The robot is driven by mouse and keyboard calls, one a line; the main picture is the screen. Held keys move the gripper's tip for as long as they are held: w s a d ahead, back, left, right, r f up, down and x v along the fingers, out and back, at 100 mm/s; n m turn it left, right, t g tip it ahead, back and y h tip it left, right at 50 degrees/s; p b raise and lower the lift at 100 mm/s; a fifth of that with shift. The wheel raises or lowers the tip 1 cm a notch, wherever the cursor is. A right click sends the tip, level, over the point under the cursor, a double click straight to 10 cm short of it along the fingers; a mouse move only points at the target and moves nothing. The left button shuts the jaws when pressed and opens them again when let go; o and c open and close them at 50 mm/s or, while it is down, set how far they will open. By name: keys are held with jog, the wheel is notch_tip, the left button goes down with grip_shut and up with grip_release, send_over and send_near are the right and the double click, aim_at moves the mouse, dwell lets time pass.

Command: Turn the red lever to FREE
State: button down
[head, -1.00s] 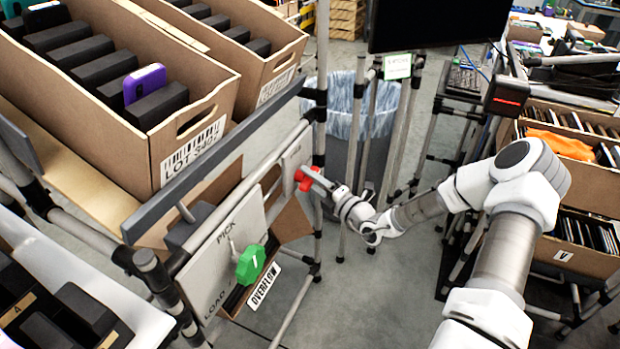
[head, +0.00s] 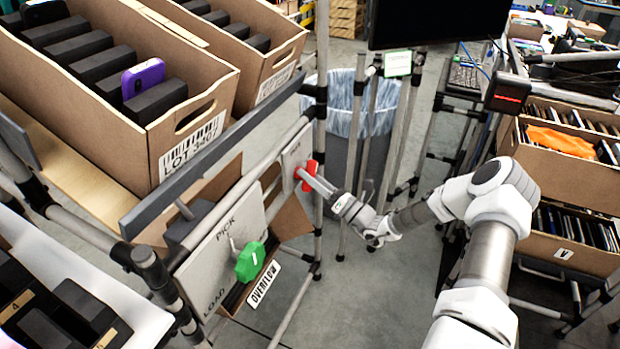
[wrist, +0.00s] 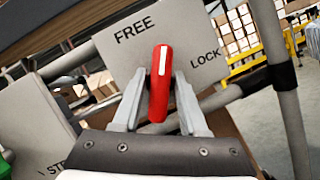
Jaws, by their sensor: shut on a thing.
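The red lever (head: 308,176) is on a pale panel at the middle of the head view. In the wrist view the red lever (wrist: 158,95) carries a white stripe, and its upper end points between the printed words FREE, at upper left, and LOCK, at right. My gripper (wrist: 159,82) has one finger on each side of the lever and is shut on it. In the head view my gripper (head: 317,183) reaches the lever from the right, its fingertips partly hiding it.
A green lever (head: 250,262) sits on the PICK/LOAD panel (head: 220,255), nearer and left. Cartons (head: 165,128) stand on the rack above. A grey post (head: 320,110) rises just behind the red lever. Open floor lies below my arm.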

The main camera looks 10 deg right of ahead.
jog(key=n+g+y, duration=0.1)
jog(key=n, duration=0.2)
jog(key=n+g+y+b, duration=0.1)
jog(key=n, duration=0.1)
jog(key=n+g+y+b, duration=0.1)
jog(key=n, duration=0.2)
jog(key=shift+n+y, duration=0.3)
jog(key=shift+n, duration=0.3)
jog(key=c, duration=0.7)
grip_release()
jog(key=p+v, duration=0.1)
jog(key=v, duration=1.6)
jog(key=shift+s+d+f, duration=0.1)
jog(key=shift+d, duration=0.1)
jog(key=shift+a, duration=0.1)
